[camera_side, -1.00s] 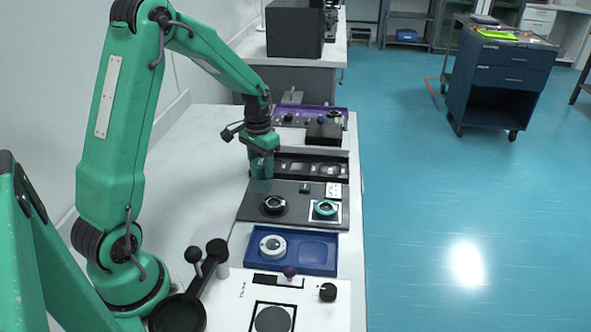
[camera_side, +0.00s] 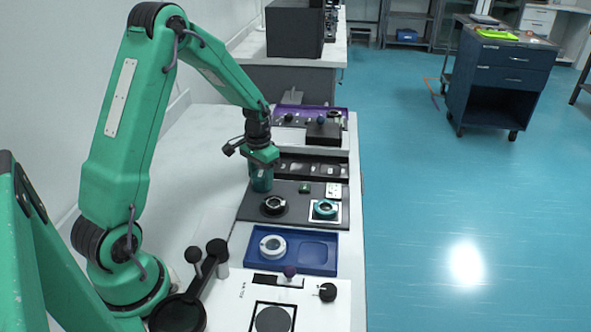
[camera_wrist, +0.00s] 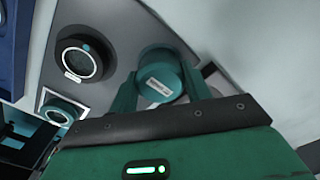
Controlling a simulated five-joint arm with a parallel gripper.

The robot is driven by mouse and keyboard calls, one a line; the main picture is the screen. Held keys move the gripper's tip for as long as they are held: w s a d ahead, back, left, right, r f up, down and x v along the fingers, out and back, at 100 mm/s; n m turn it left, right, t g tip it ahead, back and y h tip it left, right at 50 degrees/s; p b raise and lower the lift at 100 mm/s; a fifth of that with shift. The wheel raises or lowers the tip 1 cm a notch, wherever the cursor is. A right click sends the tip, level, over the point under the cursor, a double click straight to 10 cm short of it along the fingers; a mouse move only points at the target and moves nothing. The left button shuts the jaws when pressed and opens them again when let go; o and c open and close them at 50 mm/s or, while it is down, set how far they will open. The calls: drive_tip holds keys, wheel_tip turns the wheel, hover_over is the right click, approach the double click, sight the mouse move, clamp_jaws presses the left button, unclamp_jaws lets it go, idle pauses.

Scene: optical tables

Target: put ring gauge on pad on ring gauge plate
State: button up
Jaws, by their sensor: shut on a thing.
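My gripper (camera_wrist: 160,92) is shut on a teal cylinder (camera_wrist: 158,74) with a white label on its round face. I cannot tell whether it has a hole. In the side view my gripper (camera_side: 262,179) is over the far left part of a dark grey plate (camera_side: 247,214); any gap beneath is unclear. A black ring (camera_side: 274,205) sits on a round dark base on this plate, also seen in the wrist view (camera_wrist: 80,60). A teal ring (camera_side: 325,209) lies on a white-edged square pad (camera_side: 314,219) to its right; it also shows in the wrist view (camera_wrist: 60,112).
A blue tray (camera_side: 318,267) with a pale ring (camera_side: 272,247) is in front of the plate. A black compartmented tray (camera_side: 345,168) lies behind it, then a purple tray (camera_side: 283,110). A small green block (camera_side: 305,188) is on the plate.

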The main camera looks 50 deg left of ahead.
sight(261, 174)
drive_tip(key=shift+f, duration=0.1)
drive_tip(key=o, duration=1.2)
wheel_tip(261, 174, up, 12)
drive_tip(key=shift+r, duration=0.15)
idle(0.4)
